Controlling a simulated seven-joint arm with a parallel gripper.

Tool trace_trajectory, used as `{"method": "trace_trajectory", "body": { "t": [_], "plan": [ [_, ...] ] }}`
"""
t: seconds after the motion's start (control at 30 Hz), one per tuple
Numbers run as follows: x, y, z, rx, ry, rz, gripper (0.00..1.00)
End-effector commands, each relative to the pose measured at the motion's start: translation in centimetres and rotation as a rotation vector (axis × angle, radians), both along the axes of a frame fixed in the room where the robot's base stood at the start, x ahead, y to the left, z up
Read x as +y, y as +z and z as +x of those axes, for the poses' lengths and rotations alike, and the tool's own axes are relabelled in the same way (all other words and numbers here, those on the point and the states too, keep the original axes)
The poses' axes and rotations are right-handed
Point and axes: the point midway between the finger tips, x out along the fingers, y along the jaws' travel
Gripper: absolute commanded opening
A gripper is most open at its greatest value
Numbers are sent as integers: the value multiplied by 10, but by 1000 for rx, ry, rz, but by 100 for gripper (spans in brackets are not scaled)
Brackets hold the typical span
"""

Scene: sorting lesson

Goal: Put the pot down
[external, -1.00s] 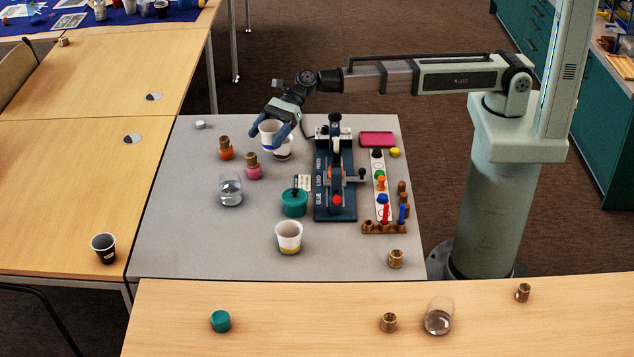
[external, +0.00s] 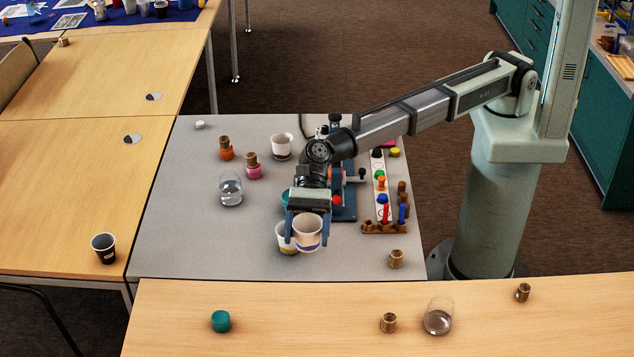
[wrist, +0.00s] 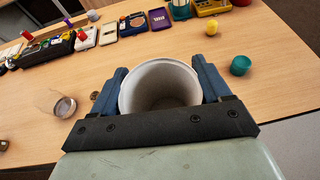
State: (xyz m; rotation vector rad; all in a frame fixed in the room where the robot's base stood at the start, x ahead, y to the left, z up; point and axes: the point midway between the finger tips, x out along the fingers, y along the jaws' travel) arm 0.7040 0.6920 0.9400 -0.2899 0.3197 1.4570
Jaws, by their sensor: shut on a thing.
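My gripper (external: 306,224) is shut on a white pot (external: 307,236) with a dark blue band and a tan patch. The pot is roughly upright, its open mouth showing between the two blue fingers in the wrist view (wrist: 160,88); it looks empty. In the external view it is in front of a white pot with a yellow band (external: 287,239), which it partly hides. It appears held above the table; I cannot tell how high. Another white pot with a dark band (external: 281,146) stands at the back of the grey table (external: 190,258).
A clear glass (external: 231,191), orange and pink bottles (external: 226,150) and a dark blue press (external: 346,205) stand nearby. A teal pot (external: 286,198) is mostly hidden by my arm. The grey table's front left is clear.

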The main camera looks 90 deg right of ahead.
Motion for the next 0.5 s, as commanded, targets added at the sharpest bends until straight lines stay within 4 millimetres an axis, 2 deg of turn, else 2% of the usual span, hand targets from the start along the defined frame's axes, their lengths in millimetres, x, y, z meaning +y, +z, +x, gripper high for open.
{"method": "trace_trajectory", "body": {
  "t": [0.03, 0.1, 0.3, 0.33, 0.5],
  "plan": [
    [18, 0, -8, 0, 22, 0, 49],
    [34, 0, -19, 0, 43, 0, 49],
    [69, 0, -42, -1, 90, 1, 49],
    [73, 0, -46, 0, 96, 1, 49],
    [70, -24, -45, 2, 93, 0, 49]
  ]
}}
